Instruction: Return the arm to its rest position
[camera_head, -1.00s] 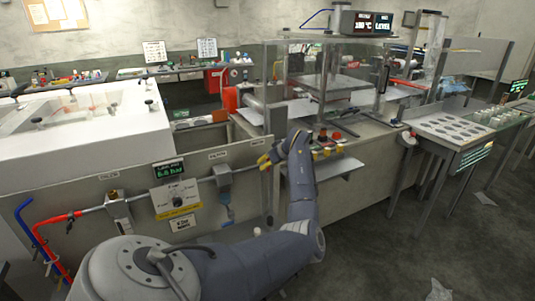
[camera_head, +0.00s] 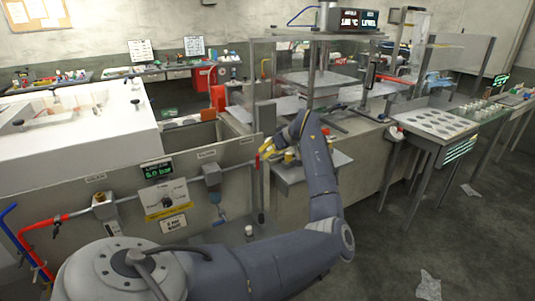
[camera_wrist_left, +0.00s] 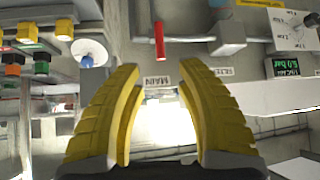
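My left arm comes in from the bottom left of the head view, bends at the elbow and rises to the panel. Its yellow-fingered left gripper (camera_head: 266,149) is in front of the upper panel edge, near the small shelf. In the left wrist view the two yellow fingers of the gripper (camera_wrist_left: 157,80) stand apart with nothing between them. Behind the gap are a "MAIN" label (camera_wrist_left: 154,83) and a bright patch. My right gripper is not in view.
A control panel (camera_head: 130,205) with a dial box (camera_head: 166,198), display (camera_head: 157,170) and valves faces the arm. A small shelf (camera_head: 325,168) sits beside the gripper. A tray table (camera_head: 437,125) stands right.

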